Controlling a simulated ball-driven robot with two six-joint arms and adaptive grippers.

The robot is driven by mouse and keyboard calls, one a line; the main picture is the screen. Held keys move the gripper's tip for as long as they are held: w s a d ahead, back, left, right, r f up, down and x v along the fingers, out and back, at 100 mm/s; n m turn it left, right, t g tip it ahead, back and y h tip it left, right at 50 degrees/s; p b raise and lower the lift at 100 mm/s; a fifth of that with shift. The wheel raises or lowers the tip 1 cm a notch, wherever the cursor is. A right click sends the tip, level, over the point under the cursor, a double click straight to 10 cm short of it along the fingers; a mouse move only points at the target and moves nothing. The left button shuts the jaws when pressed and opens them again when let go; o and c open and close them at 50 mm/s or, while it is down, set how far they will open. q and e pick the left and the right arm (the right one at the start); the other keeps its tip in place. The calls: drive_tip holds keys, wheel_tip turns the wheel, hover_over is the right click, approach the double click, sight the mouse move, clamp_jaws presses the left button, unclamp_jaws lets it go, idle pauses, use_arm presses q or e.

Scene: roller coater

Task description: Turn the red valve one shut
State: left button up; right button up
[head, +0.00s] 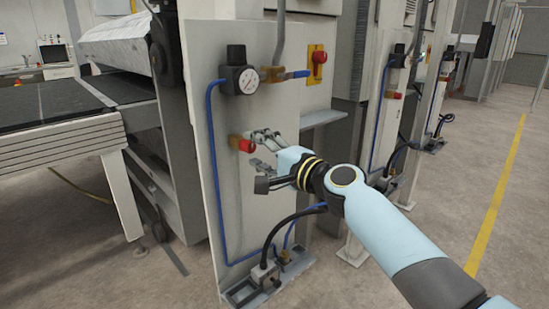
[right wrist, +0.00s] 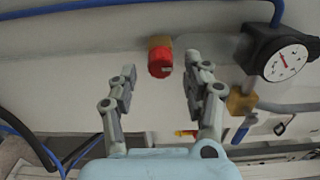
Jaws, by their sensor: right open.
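The red valve (head: 241,145) is a small red knob on a brass fitting on the pale machine panel, below the gauge. My right gripper (head: 256,150) is open just to the right of it in the head view, its fingers pointing at it. In the right wrist view the red valve (right wrist: 160,63) shows between and slightly beyond the fingertips of the right gripper (right wrist: 161,74). A gap shows on the left side; the right finger is close to the knob, and whether it touches I cannot tell. My left gripper is not in view.
A pressure gauge (head: 241,80) with brass fittings and blue hose (head: 213,170) sits above the valve. A red button on a yellow plate (head: 317,64) is at upper right. A conveyor table (head: 60,145) stands left. Open floor (head: 440,190) lies right.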

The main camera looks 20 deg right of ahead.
drive_tip(key=v, duration=1.1)
drive_tip(key=s+d+f+n+g+h+b, duration=0.1)
drive_tip(key=s+f+g, duration=0.3)
drive_tip(key=f, duration=0.8)
drive_tip(key=s+d+f+n+g+h+b, duration=0.15)
drive_tip(key=s+f, duration=0.45)
drive_tip(key=f, duration=0.7)
drive_tip(key=s+d+f+g+h, duration=0.15)
drive_tip(key=s+f, duration=0.25)
drive_tip(key=f, duration=0.8)
drive_tip(key=s+f+n+g+h, duration=0.1)
drive_tip(key=s+f+n+g, duration=0.2)
drive_tip(key=s, duration=0.9)
drive_tip(key=s+d+f+n+g+h, duration=0.1)
drive_tip(key=s+f+n+g, duration=0.2)
drive_tip(key=s+f, duration=0.7)
drive_tip(key=s+d+f+n+g+h, duration=0.1)
drive_tip(key=s+f+n+g, duration=0.2)
drive_tip(key=s, duration=1.1)
wheel_tip(320, 180, down, 4)
drive_tip(key=n, duration=0.3)
drive_tip(key=shift+d+f+b, duration=0.2)
drive_tip(key=shift+d+b, duration=0.05)
drive_tip(key=shift+b, duration=0.15)
